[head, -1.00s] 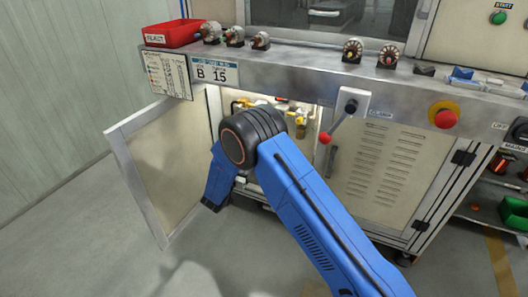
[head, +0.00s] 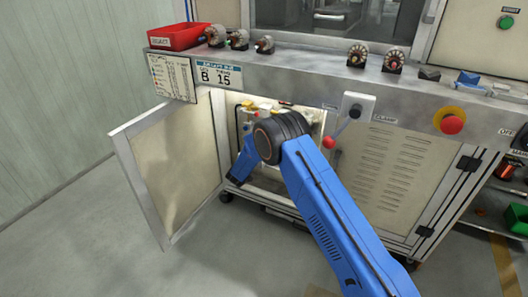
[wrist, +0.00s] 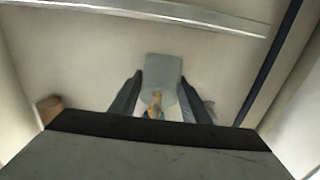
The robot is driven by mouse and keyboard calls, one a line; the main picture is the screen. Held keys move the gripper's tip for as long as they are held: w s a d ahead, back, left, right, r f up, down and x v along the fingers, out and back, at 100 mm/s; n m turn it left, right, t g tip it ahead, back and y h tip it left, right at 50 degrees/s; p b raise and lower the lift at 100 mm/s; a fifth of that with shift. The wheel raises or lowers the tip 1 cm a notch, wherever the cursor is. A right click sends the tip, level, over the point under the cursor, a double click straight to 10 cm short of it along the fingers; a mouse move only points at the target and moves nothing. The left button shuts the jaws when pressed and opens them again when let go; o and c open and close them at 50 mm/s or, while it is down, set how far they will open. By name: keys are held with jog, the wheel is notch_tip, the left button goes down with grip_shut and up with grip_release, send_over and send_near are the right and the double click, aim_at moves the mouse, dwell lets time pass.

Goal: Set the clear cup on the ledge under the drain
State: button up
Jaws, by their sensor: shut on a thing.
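My gripper (wrist: 160,98) shows in the wrist view with its two dark fingers on either side of a pale grey, translucent cup (wrist: 163,68). It is shut on this cup. A yellow-orange fitting shows at the cup's lower end, between the fingers; I cannot tell whether it is in front of the cup or seen through it. In the head view my arm reaches into the open cabinet (head: 232,117), and the arm hides my gripper and the cup. Pale and yellow fittings (head: 262,106) show at the cabinet's top. I cannot make out the ledge or the drain clearly.
The cabinet door (head: 175,170) stands open on the left. A red-knobbed clamp lever (head: 329,142) hangs just right of my arm. A metal rail (wrist: 150,12) crosses the wrist view, and a brown round object (wrist: 48,106) is at its left. The floor left is clear.

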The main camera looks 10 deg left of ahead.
jog(key=shift+w+d+f, duration=0.1)
jog(key=shift+w, duration=0.25)
jog(key=shift+f, duration=1.6)
jog(key=shift+f, duration=0.15)
jog(key=o, duration=1)
jog(key=shift+s, duration=0.1)
jog(key=v, duration=1.2)
